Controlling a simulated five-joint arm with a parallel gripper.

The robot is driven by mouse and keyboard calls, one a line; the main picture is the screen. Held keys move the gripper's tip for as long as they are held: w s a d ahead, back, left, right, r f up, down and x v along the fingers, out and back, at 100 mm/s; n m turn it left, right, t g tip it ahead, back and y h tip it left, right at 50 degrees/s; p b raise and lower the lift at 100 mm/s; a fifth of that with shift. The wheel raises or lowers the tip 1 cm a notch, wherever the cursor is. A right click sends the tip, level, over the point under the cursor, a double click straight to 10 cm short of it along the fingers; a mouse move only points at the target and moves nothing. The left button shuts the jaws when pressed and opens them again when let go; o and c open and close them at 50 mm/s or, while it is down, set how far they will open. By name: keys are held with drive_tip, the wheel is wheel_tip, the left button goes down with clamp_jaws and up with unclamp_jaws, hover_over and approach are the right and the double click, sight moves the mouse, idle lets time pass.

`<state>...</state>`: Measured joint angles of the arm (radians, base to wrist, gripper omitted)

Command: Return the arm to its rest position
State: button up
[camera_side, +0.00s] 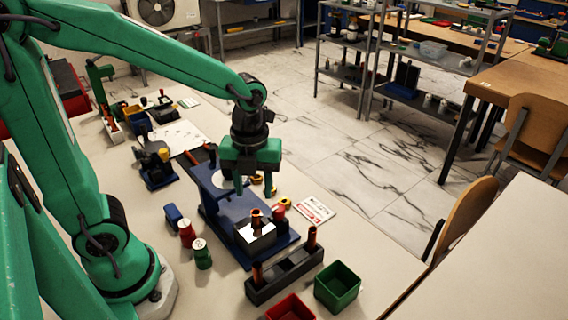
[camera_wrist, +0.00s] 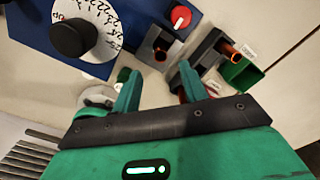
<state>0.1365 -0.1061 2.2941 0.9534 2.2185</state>
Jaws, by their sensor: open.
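My gripper (camera_side: 254,188) hangs fingers down above the blue gauge rig (camera_side: 222,207). Its two green fingers are apart; in the wrist view my gripper (camera_wrist: 160,84) shows nothing between the fingertips. The rig has a white dial (camera_wrist: 97,18) with a black knob (camera_wrist: 72,37) and a red knob (camera_wrist: 181,16). A copper-coloured pin (camera_side: 256,217) stands in the pale block (camera_side: 256,233) at the rig's near end. My gripper is above and behind this pin in the side view, apart from it.
A dark rack (camera_side: 284,277) holding copper-coloured pins stands in front of the rig. Beside it are a green bin (camera_side: 338,288) and a red bin (camera_side: 290,308). Red (camera_side: 186,234) and green (camera_side: 202,254) cylinders stand left of the rig. The table at right is clear.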

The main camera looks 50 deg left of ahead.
idle(0.3)
drive_tip(key=s+a+r+n+t, duration=0.2)
drive_tip(key=s+r+n, duration=0.1)
drive_tip(key=n, duration=1)
drive_tip(key=s+a+r+n+t, duration=0.2)
drive_tip(key=r+n, duration=0.4)
drive_tip(key=n, duration=0.8)
drive_tip(key=shift+s+t, duration=0.5)
drive_tip(key=shift+t, duration=0.3)
drive_tip(key=shift+w+d, duration=0.1)
drive_tip(key=w+d+f+n+g, duration=0.1)
drive_tip(key=f+n, duration=0.1)
drive_tip(key=w+d+f+n+g, duration=0.1)
drive_tip(key=w+f+n+g, duration=0.1)
drive_tip(key=f+n, duration=0.1)
drive_tip(key=w+d+f+n+g, duration=0.1)
drive_tip(key=w+f+n+g, duration=0.1)
drive_tip(key=f+n, duration=0.1)
drive_tip(key=shift+w+d, duration=0.1)
drive_tip(key=shift+d, duration=0.2)
drive_tip(key=shift+w+d+f+n+g, duration=0.15)
drive_tip(key=shift+f+n, duration=0.1)
drive_tip(key=shift+f, duration=0.05)
drive_tip(key=shift+w+d+f+n+g, duration=0.1)
drive_tip(key=shift+f+n+g, duration=0.05)
drive_tip(key=shift+f+n, duration=0.15)
